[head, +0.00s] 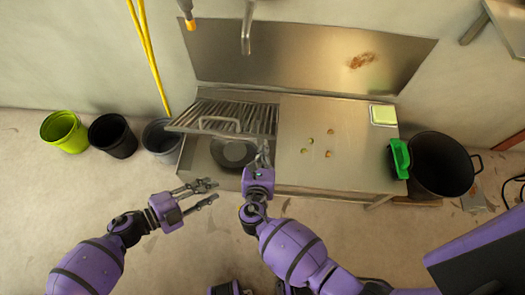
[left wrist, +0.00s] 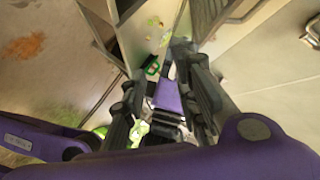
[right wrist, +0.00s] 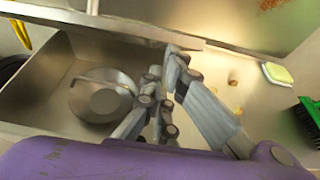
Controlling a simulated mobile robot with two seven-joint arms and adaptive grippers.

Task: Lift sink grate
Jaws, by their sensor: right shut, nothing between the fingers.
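The metal sink grate (head: 205,111) has parallel bars and a loop handle (head: 220,120). In the head view it is tilted up over the left side of the counter, with its near edge raised and the basin (head: 200,158) open below. Its edge shows at the top of the right wrist view (right wrist: 90,20). My right gripper (head: 264,148) is shut and empty by the grate's right near corner, over the basin's right rim; I cannot tell whether it touches the grate. My left gripper (head: 214,191) is open and empty in front of the sink, apart from the grate.
A round metal drain piece (right wrist: 101,96) lies in the basin. Several small scraps (head: 304,149), a sponge (head: 383,114) and a green brush (head: 400,158) are on the counter (head: 340,175). Buckets (head: 112,136) stand left, a dark bin (head: 442,165) right. A faucet (head: 247,35) hangs above.

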